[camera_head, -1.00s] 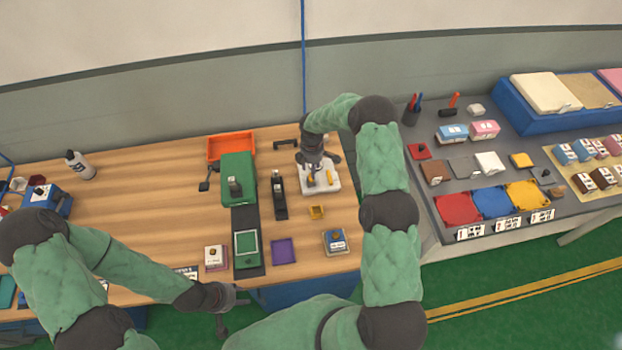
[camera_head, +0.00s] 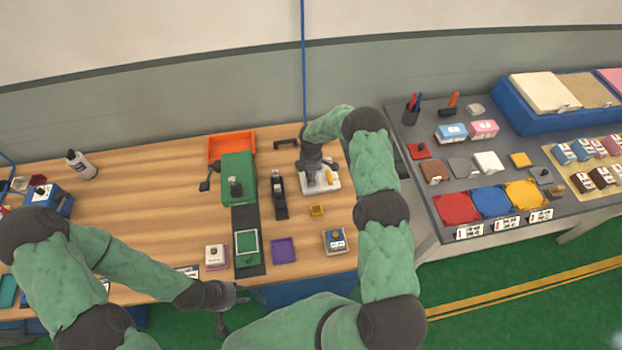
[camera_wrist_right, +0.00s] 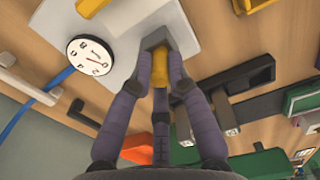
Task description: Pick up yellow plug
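The yellow plug (camera_wrist_right: 160,70) is between the fingertips of my right gripper (camera_wrist_right: 161,66) in the right wrist view, next to a grey block on the white plate (camera_wrist_right: 120,52). The fingers appear closed against its sides. In the head view my right gripper (camera_head: 319,177) is low over the white plate (camera_head: 306,190) and hides part of it. A second yellow piece (camera_head: 329,174) shows just right of the fingers. My left gripper (camera_head: 232,308) hangs empty at the table's front edge, its fingers spread apart.
A round dial (camera_wrist_right: 90,55) is on the plate. A small yellow tray (camera_head: 317,211), a black device (camera_head: 279,195) and a green machine (camera_head: 238,180) stand nearby. An orange bin (camera_head: 230,146) is behind. Bare wood (camera_head: 140,190) lies to the left.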

